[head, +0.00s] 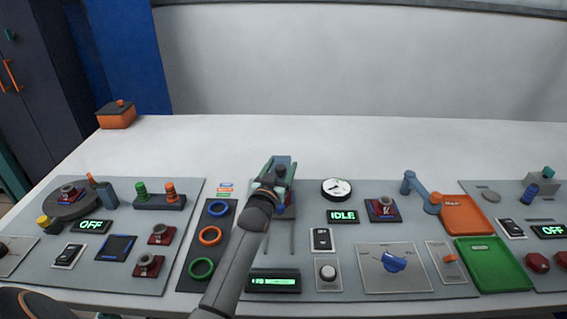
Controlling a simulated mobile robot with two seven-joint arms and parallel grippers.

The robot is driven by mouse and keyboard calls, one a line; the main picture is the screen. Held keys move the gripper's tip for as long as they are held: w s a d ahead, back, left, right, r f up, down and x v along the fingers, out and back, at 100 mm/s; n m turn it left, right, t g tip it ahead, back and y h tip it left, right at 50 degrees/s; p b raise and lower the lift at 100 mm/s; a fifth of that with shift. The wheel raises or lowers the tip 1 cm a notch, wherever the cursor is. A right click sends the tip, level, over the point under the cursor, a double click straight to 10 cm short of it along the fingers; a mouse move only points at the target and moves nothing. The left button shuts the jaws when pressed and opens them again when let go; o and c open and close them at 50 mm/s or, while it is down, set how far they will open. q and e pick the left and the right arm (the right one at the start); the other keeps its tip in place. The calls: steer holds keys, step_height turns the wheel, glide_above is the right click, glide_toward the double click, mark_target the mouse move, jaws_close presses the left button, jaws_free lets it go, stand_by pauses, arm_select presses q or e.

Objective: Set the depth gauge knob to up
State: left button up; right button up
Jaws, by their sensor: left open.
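A blue knob (394,263) sits on a pale square plate (372,280), right of centre. A round silver knob (327,272) sits on a small panel to its left. No label is readable, so I cannot tell which control is the depth gauge knob. A white round dial (336,188) with a dark pointer lies at the back of the middle panel. My left gripper (278,168) is open, over the back left of that panel, left of the dial and apart from both knobs. It partly hides a fixture with upright rails (281,238). My right gripper is out of view.
Left of my arm are blue, orange and green rings (210,236). An IDLE display (342,216) is near the dial.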

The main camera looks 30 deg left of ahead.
arm_select(q)
steer(key=shift+x, duration=1.3)
jaws_close()
stand_by(0.5)
